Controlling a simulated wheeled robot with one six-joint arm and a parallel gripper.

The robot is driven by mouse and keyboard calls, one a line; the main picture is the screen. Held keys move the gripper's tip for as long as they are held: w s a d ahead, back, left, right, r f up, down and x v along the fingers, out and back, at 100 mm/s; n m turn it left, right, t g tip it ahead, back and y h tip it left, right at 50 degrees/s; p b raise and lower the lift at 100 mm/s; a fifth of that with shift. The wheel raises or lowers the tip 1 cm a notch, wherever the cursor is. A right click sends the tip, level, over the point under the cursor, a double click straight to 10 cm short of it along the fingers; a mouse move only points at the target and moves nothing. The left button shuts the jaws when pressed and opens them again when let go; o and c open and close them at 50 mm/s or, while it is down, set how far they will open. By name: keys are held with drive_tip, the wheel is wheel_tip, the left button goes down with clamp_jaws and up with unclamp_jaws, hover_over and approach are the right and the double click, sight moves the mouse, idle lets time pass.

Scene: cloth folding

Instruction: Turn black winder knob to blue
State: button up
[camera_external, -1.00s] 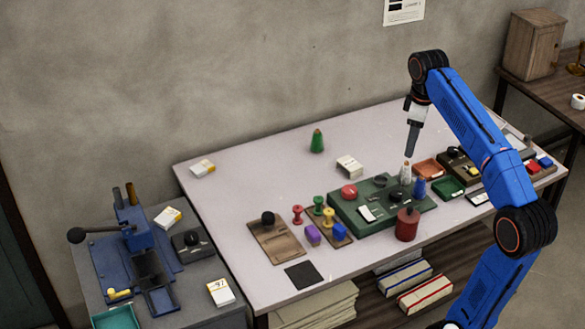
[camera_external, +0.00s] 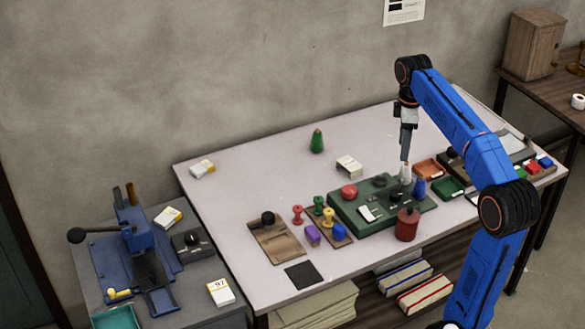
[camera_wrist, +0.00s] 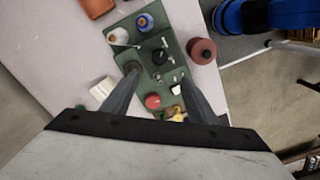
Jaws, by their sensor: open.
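A green panel (camera_external: 345,213) lies on the table and carries dark knobs, a red button and a white switch. One black knob (camera_external: 397,194) is near its front right; in the wrist view a black knob with a pale pointer (camera_wrist: 160,56) lies between the fingers. Another dark knob (camera_external: 380,180) sits farther back. I cannot tell which is the winder knob, and no blue mark is readable. My gripper (camera_external: 405,158) points down above the panel's back right, apart from the knobs. In the wrist view my gripper (camera_wrist: 162,60) is open and empty.
A white bottle-like piece (camera_external: 406,173) and a blue one (camera_external: 419,188) stand close by the gripper. A dark red canister (camera_external: 407,225) stands at the panel's front. A black box with a knob (camera_external: 192,242) sits on the left side table. The table's back left is mostly clear.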

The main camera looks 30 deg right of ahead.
sight(397, 193)
wheel_tip(397, 193, down, 18)
drive_tip(key=shift+r, duration=0.2)
idle(0.5)
drive_tip(key=c, duration=1.1)
